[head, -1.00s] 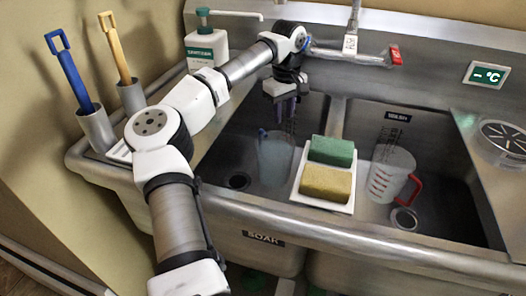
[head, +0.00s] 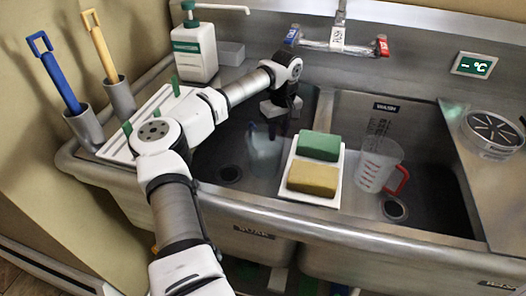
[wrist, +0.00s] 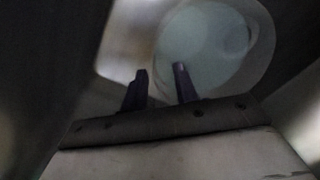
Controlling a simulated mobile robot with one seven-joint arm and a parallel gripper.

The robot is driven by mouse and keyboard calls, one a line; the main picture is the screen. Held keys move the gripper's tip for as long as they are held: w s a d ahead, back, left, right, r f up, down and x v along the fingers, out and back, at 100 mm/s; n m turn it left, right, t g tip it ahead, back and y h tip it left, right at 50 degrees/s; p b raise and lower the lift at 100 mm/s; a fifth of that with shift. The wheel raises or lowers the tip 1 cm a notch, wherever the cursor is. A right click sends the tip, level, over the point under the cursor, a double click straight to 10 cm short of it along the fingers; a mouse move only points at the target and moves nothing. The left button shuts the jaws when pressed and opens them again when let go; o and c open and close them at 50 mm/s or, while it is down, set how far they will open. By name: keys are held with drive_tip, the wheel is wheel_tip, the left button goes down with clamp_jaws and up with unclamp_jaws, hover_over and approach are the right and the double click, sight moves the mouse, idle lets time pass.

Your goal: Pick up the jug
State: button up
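A pale, translucent jug (head: 264,157) stands in the left basin, partly hidden by my gripper and the basin's shade. Another clear jug (head: 375,168) with red markings and a red handle stands in the right basin. My gripper (head: 273,134) is low in the left basin, at the pale jug's top. In the wrist view, my gripper's two dark fingertips (wrist: 160,77) are apart with nothing visible between them. They overlap the near edge of a round, pale blue-grey opening, likely the jug's (wrist: 207,45). I cannot tell whether they touch it.
A white tray with a green sponge (head: 319,146) and a yellow sponge (head: 313,179) sits across the divider, close right of the pale jug. A faucet (head: 337,42) is behind. A sanitizer bottle (head: 194,50) and two brushes in holders stand at left.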

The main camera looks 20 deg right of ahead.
drive_tip(key=shift+f, duration=0.15)
drive_tip(key=shift+c, duration=0.4)
clamp_jaws()
idle(0.9)
